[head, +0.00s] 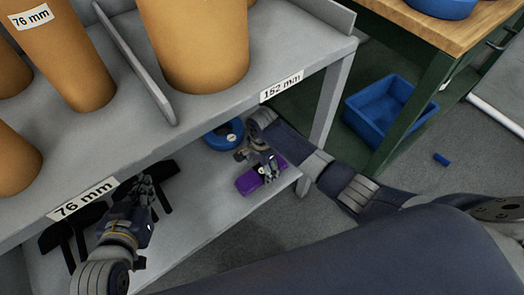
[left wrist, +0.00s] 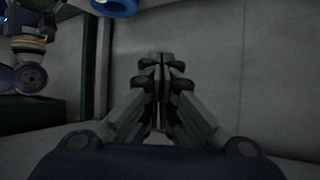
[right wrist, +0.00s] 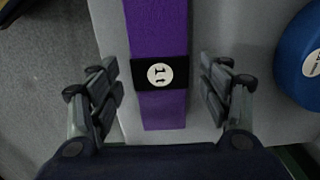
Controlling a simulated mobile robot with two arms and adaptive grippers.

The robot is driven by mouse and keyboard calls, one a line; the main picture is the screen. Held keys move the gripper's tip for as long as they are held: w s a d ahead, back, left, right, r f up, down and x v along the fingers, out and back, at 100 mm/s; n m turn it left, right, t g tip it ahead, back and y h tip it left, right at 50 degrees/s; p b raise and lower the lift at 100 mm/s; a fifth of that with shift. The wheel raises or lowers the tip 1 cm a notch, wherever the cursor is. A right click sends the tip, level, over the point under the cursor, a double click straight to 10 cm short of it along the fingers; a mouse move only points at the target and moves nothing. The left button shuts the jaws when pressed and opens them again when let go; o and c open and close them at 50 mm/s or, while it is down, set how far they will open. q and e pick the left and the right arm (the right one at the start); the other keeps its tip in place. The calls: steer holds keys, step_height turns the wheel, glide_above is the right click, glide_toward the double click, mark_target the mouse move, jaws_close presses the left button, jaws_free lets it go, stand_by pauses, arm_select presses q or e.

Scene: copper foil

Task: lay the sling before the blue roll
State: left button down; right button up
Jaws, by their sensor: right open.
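A purple sling (head: 247,182) with a black band lies on the lower shelf, near its front edge. The blue roll (head: 223,134) lies behind it and to its left, partly hidden by the upper shelf. My right gripper (head: 264,165) is open above the sling. In the right wrist view its fingers (right wrist: 158,82) stand on either side of the sling (right wrist: 158,40) at the labelled black band, apart from it. The blue roll (right wrist: 308,62) shows at the right there. My left gripper (head: 146,187) is empty in front of the shelf, its fingers (left wrist: 162,70) together.
Large orange rolls (head: 195,45) stand on the upper shelf (head: 215,112), which overhangs the lower shelf (head: 205,205). Black stands (head: 75,225) occupy the lower shelf's left. A blue bin (head: 385,110) sits under the wooden bench. A post (head: 332,100) stands close to my right arm.

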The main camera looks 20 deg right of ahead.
mark_target(262, 170)
step_height(262, 170, up, 4)
steer(key=shift+r+p, duration=0.25)
steer(key=shift+p, duration=0.65)
step_height(262, 170, up, 2)
steer(key=shift+r+p, duration=0.2)
steer(key=shift+p, duration=0.25)
steer(key=s+a+r+n+t+y+p, duration=0.1)
steer(key=s+r+n+t, duration=0.1)
steer(key=s+n, duration=0.9)
arm_select(q)
steer(key=s+a+f+g+y, duration=0.1)
steer(key=s+a+f+g, duration=0.1)
steer(key=s, duration=0.5)
steer(key=s+a+f+g+y, duration=0.1)
steer(key=s+a+f+g, duration=0.1)
steer(key=s+f+g, duration=0.3)
steer(key=shift+s+a+g, duration=0.4)
steer(key=shift+s+g, duration=0.3)
steer(key=shift+s, duration=0.45)
arm_select(e)
steer(key=s+d+r+n, duration=0.2)
steer(key=s+d+r, duration=0.1)
steer(key=s, duration=0.3)
steer(key=s+d+r+n+t, duration=0.1)
steer(key=s+d+r+n, duration=0.2)
steer(key=s, duration=0.4)
steer(key=shift+s+d+r+t+h, duration=0.3)
steer(key=shift+d+r+h, duration=0.1)
steer(key=shift+r, duration=0.2)
steer(key=shift+a, duration=0.1)
